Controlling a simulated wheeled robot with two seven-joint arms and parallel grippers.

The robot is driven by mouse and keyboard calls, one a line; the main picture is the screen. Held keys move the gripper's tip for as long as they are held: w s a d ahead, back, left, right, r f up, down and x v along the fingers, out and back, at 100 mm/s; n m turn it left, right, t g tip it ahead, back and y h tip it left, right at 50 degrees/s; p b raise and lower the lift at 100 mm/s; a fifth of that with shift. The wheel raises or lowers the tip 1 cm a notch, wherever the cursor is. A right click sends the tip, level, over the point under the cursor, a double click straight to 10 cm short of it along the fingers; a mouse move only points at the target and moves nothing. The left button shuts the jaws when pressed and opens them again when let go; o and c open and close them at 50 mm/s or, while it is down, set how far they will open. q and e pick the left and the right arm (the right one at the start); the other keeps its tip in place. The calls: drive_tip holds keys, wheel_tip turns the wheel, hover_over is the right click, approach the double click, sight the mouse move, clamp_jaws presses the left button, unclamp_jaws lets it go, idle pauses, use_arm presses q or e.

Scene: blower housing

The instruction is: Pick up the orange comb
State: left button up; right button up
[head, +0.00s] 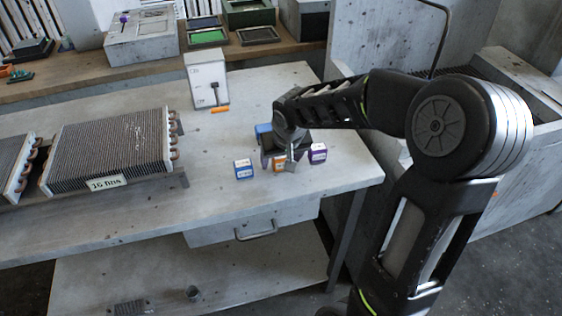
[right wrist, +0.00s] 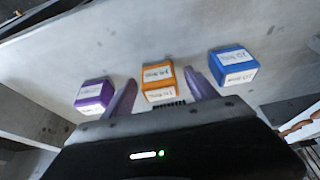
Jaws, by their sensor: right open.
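The orange comb, a small block with a white label, stands on the grey bench in the head view (head: 279,164), partly hidden by my right gripper (head: 280,158). In the right wrist view the orange comb (right wrist: 158,78) shows between the two fingers of the right gripper (right wrist: 160,86), with a dark row of teeth at its near edge. The fingers are apart, one on each side of it, and do not look closed on it. I cannot tell whether they touch it. My left gripper is not in view.
A blue block (head: 243,169) and a purple block (head: 318,153) flank the orange comb; they also show in the wrist view, blue (right wrist: 233,66) and purple (right wrist: 93,95). Another blue thing (head: 263,133) is behind my gripper. A finned coil (head: 108,152) labelled 16 fins lies left.

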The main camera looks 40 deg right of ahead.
clamp_jaws()
idle(0.8)
drive_tip(key=shift+r, duration=0.1)
wheel_tip(320, 180, up, 10)
drive_tip(key=shift+f, duration=0.1)
idle(0.3)
idle(0.3)
